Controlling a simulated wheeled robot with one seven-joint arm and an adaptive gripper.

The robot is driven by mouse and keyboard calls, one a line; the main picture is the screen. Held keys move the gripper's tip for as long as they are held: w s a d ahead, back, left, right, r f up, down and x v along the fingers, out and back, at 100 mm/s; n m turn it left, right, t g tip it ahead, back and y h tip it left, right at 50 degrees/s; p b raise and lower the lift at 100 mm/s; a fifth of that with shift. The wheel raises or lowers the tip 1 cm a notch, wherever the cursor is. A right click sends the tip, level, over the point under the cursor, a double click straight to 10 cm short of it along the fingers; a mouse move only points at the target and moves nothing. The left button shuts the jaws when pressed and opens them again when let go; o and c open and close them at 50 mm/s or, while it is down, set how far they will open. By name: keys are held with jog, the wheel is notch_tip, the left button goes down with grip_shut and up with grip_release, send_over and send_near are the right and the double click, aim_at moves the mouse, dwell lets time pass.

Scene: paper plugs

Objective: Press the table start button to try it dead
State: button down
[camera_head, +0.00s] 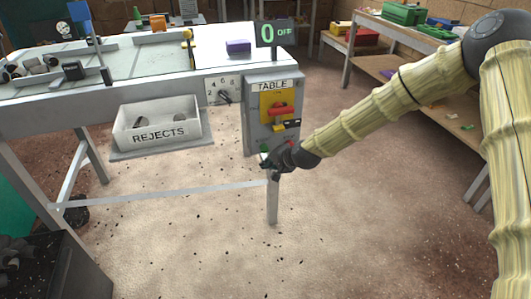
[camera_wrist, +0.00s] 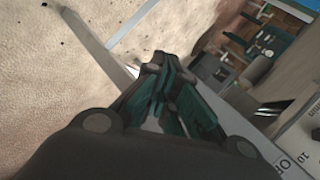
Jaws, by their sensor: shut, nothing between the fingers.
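The grey control box labelled TABLE (camera_head: 251,100) hangs at the front right corner of the table. A red handle (camera_head: 281,109) sits on its yellow plate, with a small yellow and black item just below. A small green spot (camera_head: 265,148), which looks like the start button, shows low on the box, partly hidden by my gripper. My gripper (camera_head: 268,162) is at the box's lower edge, at or just beside that green spot; I cannot tell if it touches. In the wrist view my gripper (camera_wrist: 152,62) has its fingers together and empty.
A display (camera_head: 274,33) above the box reads 0 OFF. A numbered dial (camera_head: 223,96) is left of the box. A white REJECTS bin (camera_head: 158,132) holds a few grey pieces. The table leg (camera_head: 272,200) stands below the box. A wooden bench (camera_head: 375,64) is at the back right.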

jog(key=shift+w+a, duration=0.2)
jog(key=shift+w, duration=0.35)
jog(key=shift+w+a, duration=0.15)
jog(key=shift+w, duration=0.35)
jog(key=shift+w+a, duration=0.1)
dwell(0.8)
jog(key=shift+w, duration=0.25)
jog(key=shift+w+a, duration=0.2)
jog(key=shift+w, duration=0.3)
dwell(1.0)
jog(key=shift+s, duration=0.1)
jog(key=shift+s+d+p, duration=0.3)
jog(key=shift+s+p, duration=0.05)
jog(key=shift+s, duration=0.45)
jog(key=s, duration=0.1)
jog(key=s+d, duration=0.1)
jog(key=s, duration=0.1)
jog(key=s+p, duration=0.1)
jog(key=shift+s+d, duration=0.25)
jog(key=shift+s, duration=0.1)
dwell(0.3)
